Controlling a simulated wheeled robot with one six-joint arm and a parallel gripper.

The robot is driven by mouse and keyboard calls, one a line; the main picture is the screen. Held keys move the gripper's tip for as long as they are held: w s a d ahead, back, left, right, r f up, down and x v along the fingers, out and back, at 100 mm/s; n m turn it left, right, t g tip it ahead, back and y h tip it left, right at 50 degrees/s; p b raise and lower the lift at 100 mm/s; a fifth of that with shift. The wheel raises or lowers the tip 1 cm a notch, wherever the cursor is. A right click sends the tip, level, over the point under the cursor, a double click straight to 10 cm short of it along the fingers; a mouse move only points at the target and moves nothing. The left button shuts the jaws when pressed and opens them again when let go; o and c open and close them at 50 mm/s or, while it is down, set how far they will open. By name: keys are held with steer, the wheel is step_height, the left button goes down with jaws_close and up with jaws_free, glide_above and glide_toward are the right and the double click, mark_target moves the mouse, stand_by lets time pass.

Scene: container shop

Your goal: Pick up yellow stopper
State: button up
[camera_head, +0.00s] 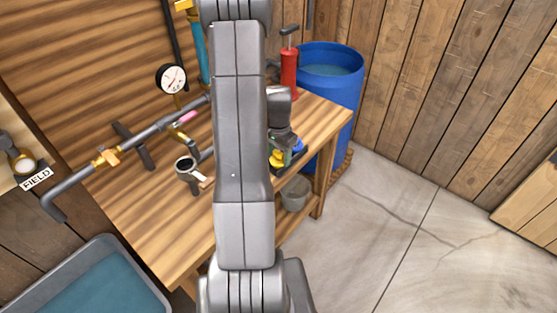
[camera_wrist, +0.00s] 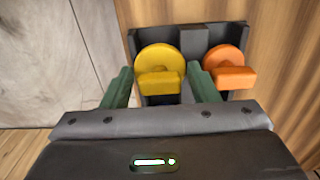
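The yellow stopper (camera_wrist: 160,60) sits in a dark holder (camera_wrist: 192,36) in the wrist view, a round disc with a block-shaped handle towards me. My gripper (camera_wrist: 160,88) is open, with one green finger on each side of the yellow stopper's handle. I cannot tell whether the fingers touch it. In the head view the yellow stopper (camera_head: 277,158) shows only in part at the bench's right edge, beside my arm and below my gripper (camera_head: 286,146). My arm hides much of the holder there.
An orange stopper (camera_wrist: 227,66) sits in the holder just right of my right finger. The wooden bench (camera_head: 165,235) carries pipes, a gauge (camera_head: 171,78) and a red pump (camera_head: 289,72). A blue barrel (camera_head: 340,88) stands behind the bench. The floor at right is clear.

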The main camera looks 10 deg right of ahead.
steer(key=c, duration=0.4)
steer(key=shift+c, duration=0.3)
